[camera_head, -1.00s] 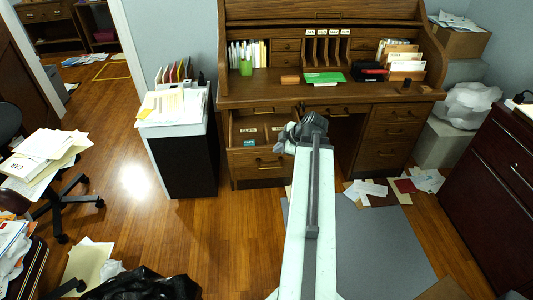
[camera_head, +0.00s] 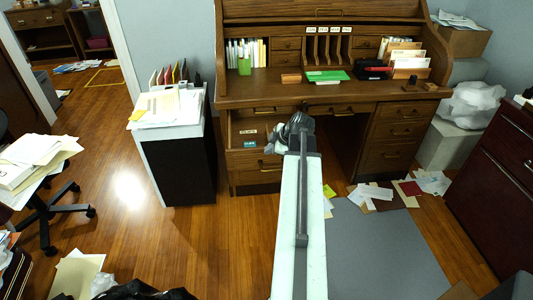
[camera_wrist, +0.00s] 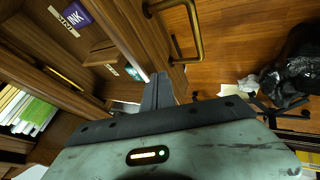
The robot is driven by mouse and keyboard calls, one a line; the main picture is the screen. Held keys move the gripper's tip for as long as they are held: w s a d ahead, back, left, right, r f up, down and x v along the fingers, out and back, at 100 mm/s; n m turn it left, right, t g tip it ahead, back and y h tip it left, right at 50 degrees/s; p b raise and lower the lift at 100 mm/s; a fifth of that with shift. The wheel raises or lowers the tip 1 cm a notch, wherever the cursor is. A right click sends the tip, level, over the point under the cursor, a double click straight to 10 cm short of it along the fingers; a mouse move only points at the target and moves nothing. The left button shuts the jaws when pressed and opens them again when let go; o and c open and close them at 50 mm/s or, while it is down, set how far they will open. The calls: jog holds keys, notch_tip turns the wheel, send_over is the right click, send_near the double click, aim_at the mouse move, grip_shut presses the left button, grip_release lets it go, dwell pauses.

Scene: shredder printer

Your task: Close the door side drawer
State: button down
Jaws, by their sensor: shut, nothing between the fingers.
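The door side drawer (camera_head: 248,150) is in the left pedestal of the brown roll-top desk. It stands pulled out, with its inside and small labels visible from above. Its wooden front carries a brass handle (camera_wrist: 196,32), seen close in the wrist view. My gripper (camera_head: 297,122) is at the right side of this drawer, below the desktop edge. In the wrist view the fingers (camera_wrist: 158,92) are together and empty, close to the end of the drawer front. I cannot tell whether they touch it.
A grey-and-black cabinet (camera_head: 180,155) with papers on top stands left of the desk. Loose papers (camera_head: 375,193) lie on the floor at the right pedestal. A dark red cabinet (camera_head: 495,180) is at the right, a black bag (camera_head: 140,291) at front left. Wood floor before the drawer is clear.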

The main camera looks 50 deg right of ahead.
jog(key=shift+w, duration=0.15)
jog(key=w+d, duration=1.4)
jog(key=w, duration=0.2)
jog(key=shift+w, duration=0.25)
